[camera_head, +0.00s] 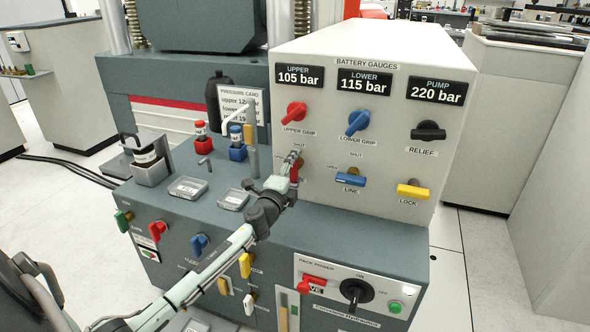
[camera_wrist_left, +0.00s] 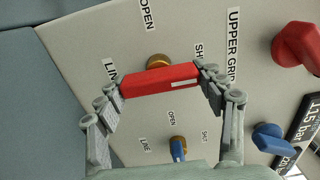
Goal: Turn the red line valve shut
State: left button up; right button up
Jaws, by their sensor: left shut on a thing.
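The red line valve handle (camera_head: 294,172) is on the light panel, below the red upper grip knob. My left gripper (camera_head: 290,168) is at it, and in the left wrist view its fingers (camera_wrist_left: 160,85) close on both ends of the red handle (camera_wrist_left: 158,80). The brass stem (camera_wrist_left: 158,61) shows behind the handle. The handle lies crosswise to the blue line handle (camera_wrist_left: 178,150), with one end toward the SHUT label (camera_wrist_left: 199,53), which a finger partly covers. In the head view it stands roughly upright. My right gripper is not in view.
The blue line handle (camera_head: 349,180) sits close to the right, with the yellow lock handle (camera_head: 412,189) beyond. The red upper grip knob (camera_head: 295,111) is just above. A pressure card (camera_head: 238,102), a grey post and small trays (camera_head: 187,188) stand to the left.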

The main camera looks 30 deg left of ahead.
pick_arm(q)
jog(key=o, duration=1.2)
jog(key=shift+c, duration=0.2)
jog(key=shift+s+d, duration=0.1)
jog(key=shift+s, duration=0.25)
jog(key=v, duration=1.1)
jog(key=shift+s+d, duration=0.15)
